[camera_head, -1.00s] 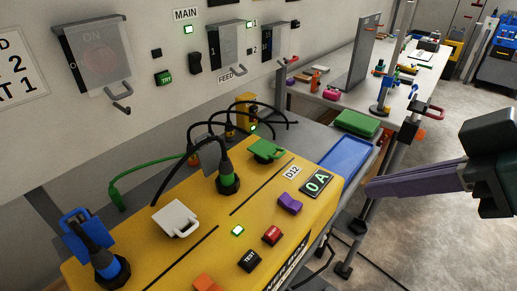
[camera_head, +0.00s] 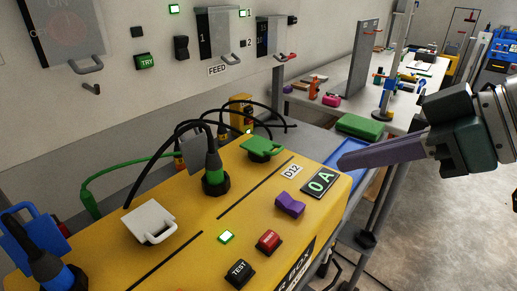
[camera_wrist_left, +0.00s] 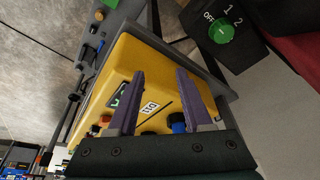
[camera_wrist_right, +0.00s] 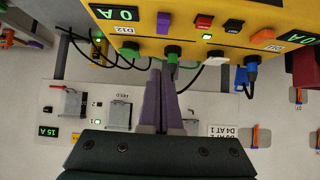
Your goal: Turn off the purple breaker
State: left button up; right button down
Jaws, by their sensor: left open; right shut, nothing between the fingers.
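The purple breaker (camera_head: 290,204) is a small rocker switch on top of the yellow box (camera_head: 190,262), beside the D12 label and a display reading 0 A (camera_head: 320,181). It also shows in the right wrist view (camera_wrist_right: 163,24). My right gripper (camera_head: 342,164) is shut and empty, to the right of the breaker and apart from it, above the box's right end. Its closed purple fingers also show in the right wrist view (camera_wrist_right: 160,70). My left gripper (camera_wrist_left: 157,80) is open and empty in the left wrist view, with the yellow box beyond its fingers; it is outside the head view.
Near the breaker are a red button (camera_head: 268,241), a black TEST button (camera_head: 239,272) and a lit green indicator (camera_head: 226,237). A green plug (camera_head: 214,178) with cables, a green latch (camera_head: 262,147) and a white latch (camera_head: 152,222) stand up from the box. A wall panel is behind.

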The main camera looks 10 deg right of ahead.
jog(key=b, duration=0.1)
send_over(288, 199)
jog(key=s+d, duration=0.1)
jog(key=s, duration=0.1)
jog(key=f, duration=0.5)
jog(key=shift+d+f, duration=0.2)
jog(key=f, duration=0.2)
jog(key=shift+w+a+f, duration=0.1)
jog(key=shift+w+f, duration=0.15)
jog(key=shift+f, duration=0.05)
jog(key=shift+f+b, duration=0.4)
jog(key=shift+f, duration=0.3)
jog(key=shift+f, duration=0.1)
jog(key=shift+w+a+f, duration=0.15)
jog(key=shift+w+f, duration=0.05)
jog(key=shift+f, duration=0.05)
jog(key=shift+r, duration=0.1)
jog(key=shift+w+a+r, duration=0.25)
jog(key=shift+w+a, duration=0.2)
jog(key=shift+w, duration=0.15)
